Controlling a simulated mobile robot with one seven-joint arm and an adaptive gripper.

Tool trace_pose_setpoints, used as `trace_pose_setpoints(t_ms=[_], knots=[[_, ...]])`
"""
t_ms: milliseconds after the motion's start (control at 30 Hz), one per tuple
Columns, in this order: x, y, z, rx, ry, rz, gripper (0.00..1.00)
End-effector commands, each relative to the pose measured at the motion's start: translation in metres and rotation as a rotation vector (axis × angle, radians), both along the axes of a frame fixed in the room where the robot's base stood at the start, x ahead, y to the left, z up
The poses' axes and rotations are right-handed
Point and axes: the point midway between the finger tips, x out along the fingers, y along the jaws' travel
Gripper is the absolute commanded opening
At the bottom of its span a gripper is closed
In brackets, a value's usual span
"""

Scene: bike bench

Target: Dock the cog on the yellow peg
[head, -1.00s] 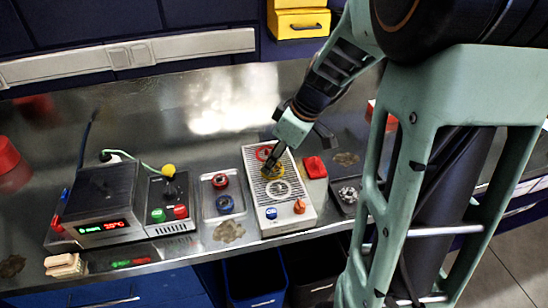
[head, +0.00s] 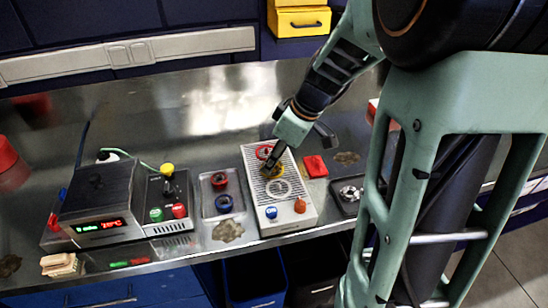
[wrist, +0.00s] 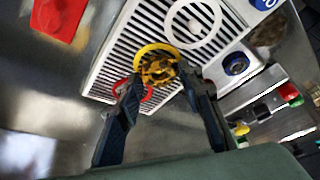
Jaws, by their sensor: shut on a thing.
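A yellow-brown toothed cog (wrist: 158,69) sits between the fingertips of my gripper (wrist: 160,82) in the wrist view. The fingers are shut on it. The cog is over the yellow ring (wrist: 140,52) on the white slatted board (wrist: 110,62). I cannot tell whether it touches the board, and no yellow peg shows clearly beneath it. In the head view my gripper (head: 268,165) points down at the same ring, and its fingers largely hide the cog. A red ring (head: 264,151) and a white ring (head: 279,189) lie on either side along the board (head: 303,217).
A blue knob (head: 271,212) and an orange knob (head: 300,205) stand at the board's near end. A tray (head: 207,213) with red and blue round parts is to the left. A red block (head: 315,166) and a dark tray (head: 340,201) are to the right. The bench behind is clear.

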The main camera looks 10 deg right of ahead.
Motion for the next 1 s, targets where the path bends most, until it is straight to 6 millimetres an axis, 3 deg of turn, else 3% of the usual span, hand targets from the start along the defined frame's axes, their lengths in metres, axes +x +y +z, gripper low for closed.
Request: trace_pose_setpoints(t_ms=[400, 433, 467, 767, 1000], knots=[[0.0, 0.0, -0.008, -0.001, -0.001, 0.0, 0.09], [0.0, 0.0, -0.007, -0.001, -0.001, 0.0, 0.38], [0.0, 0.0, -0.007, -0.001, -0.001, 0.0, 0.41], [0.0, 0.0, -0.006, 0.0, 0.0, 0.0, 0.42], [-0.004, -0.006, 0.011, -0.001, -0.001, 0.0, 0.42]])
